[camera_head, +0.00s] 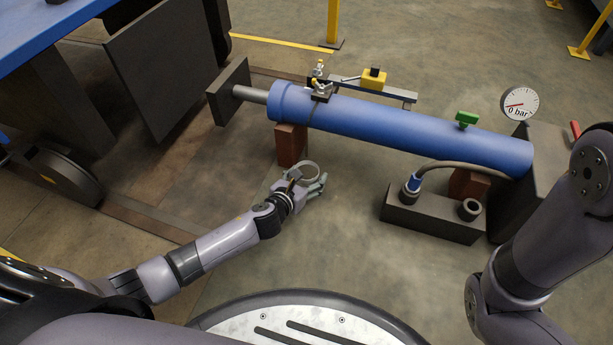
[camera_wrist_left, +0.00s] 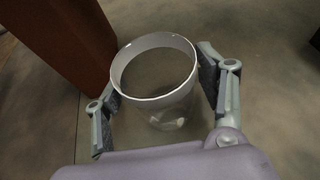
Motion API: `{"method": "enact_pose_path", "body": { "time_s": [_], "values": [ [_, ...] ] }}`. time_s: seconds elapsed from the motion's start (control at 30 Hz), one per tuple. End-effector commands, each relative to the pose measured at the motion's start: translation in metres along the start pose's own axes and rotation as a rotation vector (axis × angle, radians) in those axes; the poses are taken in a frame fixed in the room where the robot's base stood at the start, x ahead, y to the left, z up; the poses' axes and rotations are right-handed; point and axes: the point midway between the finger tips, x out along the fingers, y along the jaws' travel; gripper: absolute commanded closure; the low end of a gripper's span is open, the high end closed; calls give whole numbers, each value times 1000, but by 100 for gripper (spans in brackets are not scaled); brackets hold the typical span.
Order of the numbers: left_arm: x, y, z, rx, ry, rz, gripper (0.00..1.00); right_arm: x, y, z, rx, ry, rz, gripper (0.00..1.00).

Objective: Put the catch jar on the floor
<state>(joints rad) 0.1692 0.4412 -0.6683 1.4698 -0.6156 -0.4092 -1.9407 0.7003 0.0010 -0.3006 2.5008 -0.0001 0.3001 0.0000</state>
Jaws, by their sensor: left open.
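The catch jar (camera_wrist_left: 154,98) is a clear jar with a pale round rim; in the head view its rim (camera_head: 309,163) shows beside the left hand. In the left wrist view it looks upright, with a small pale spot near its bottom. My left gripper (camera_head: 315,187) is open, with one finger on each side of the jar; the fingers (camera_wrist_left: 160,80) look apart from its wall, with a clear gap on the left. The jar's base seems at or near the concrete floor (camera_head: 330,245), but exact contact is unclear. My right gripper is outside the views.
A blue cylinder (camera_head: 400,125) rests on reddish-brown blocks (camera_head: 291,144) just behind the hand; one block (camera_wrist_left: 62,40) stands close left in the wrist view. A dark pump box (camera_head: 430,219) with a hose stands to the right. A gauge (camera_head: 519,103) reads 0 bar.

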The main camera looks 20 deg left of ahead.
Motion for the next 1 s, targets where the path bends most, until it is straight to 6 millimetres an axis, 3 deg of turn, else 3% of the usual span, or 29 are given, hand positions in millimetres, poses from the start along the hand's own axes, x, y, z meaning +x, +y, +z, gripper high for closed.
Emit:
{"method": "enact_pose_path", "body": {
  "time_s": [0.37,0.8,1.0],
  "values": [
    [-5,0,4,0,2,0,33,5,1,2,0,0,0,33],
    [-93,0,6,-1,3,-1,33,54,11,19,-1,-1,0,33],
    [-116,0,4,0,1,0,33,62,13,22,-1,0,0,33]
  ]
}}
